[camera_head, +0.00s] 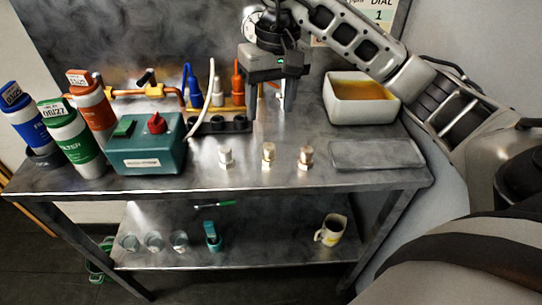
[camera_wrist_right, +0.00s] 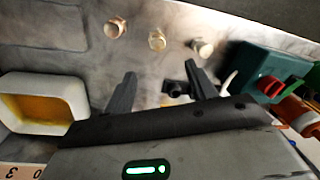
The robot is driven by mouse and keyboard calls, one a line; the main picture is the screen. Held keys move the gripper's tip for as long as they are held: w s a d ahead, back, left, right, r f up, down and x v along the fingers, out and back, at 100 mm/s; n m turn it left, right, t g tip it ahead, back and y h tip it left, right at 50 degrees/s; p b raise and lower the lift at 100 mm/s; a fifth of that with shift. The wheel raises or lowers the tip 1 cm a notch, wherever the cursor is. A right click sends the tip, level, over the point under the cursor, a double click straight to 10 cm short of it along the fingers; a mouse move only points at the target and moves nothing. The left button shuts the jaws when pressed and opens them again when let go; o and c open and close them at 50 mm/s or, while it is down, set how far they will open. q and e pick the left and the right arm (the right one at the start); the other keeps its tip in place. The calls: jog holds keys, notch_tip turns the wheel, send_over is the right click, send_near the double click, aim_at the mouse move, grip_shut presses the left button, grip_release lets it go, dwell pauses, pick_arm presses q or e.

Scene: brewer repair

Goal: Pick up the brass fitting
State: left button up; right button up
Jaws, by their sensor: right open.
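The brass fitting (camera_head: 268,155) stands on the metal table, in the middle of a row of three. A silver fitting (camera_head: 225,157) stands left of it and a copper-coloured fitting (camera_head: 304,157) right of it. My right gripper (camera_head: 271,108) is open and empty, above the table and behind the row. In the right wrist view the brass fitting (camera_wrist_right: 157,40) shows beyond the gap between the open fingertips (camera_wrist_right: 160,70), apart from them. The copper-coloured fitting (camera_wrist_right: 115,27) and silver fitting (camera_wrist_right: 202,47) flank it. My left gripper is not in view.
A teal box (camera_head: 146,150) with a red knob and several labelled canisters (camera_head: 70,138) stand at left. A cream tray with amber contents (camera_head: 361,98) and a grey flat plate (camera_head: 376,154) are at right. A dark block with upright tools (camera_head: 217,122) is beside the gripper. The table's front strip is clear.

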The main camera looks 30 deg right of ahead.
aim_at(271, 146)
jog(key=f, duration=0.5)
jog(key=shift+a+f, duration=0.25)
jog(key=shift+f, duration=0.15)
jog(key=f, duration=0.2)
jog(key=s+f+p, duration=0.1)
jog(key=f, duration=0.1)
jog(key=shift+p, duration=0.3)
jog(key=shift+a+f, duration=0.1)
jog(key=shift+f, duration=0.5)
jog(key=c, duration=1.1)
